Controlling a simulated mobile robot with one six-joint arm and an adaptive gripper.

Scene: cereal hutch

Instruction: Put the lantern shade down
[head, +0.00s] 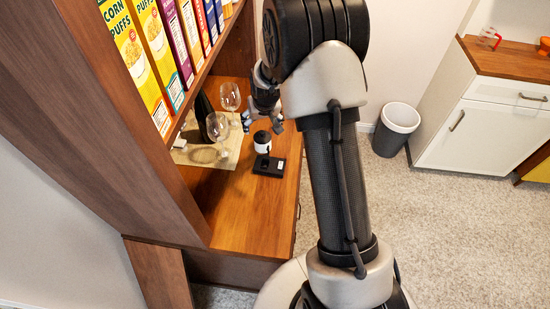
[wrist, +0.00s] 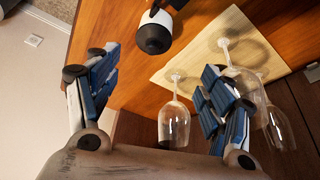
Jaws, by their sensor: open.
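The likely lantern shade (head: 262,143) is a small white cylinder with a black cap. It stands upright on a flat black base (head: 268,166) on the wooden hutch counter (head: 240,209).
Wine glasses (head: 217,128) stand on a pale board (head: 225,154) left of the shade; one glass (wrist: 173,125) shows between my fingers in the wrist view. A dark bottle (head: 203,112) is close by. Cereal boxes (head: 137,62) fill the shelf above. The front counter is clear.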

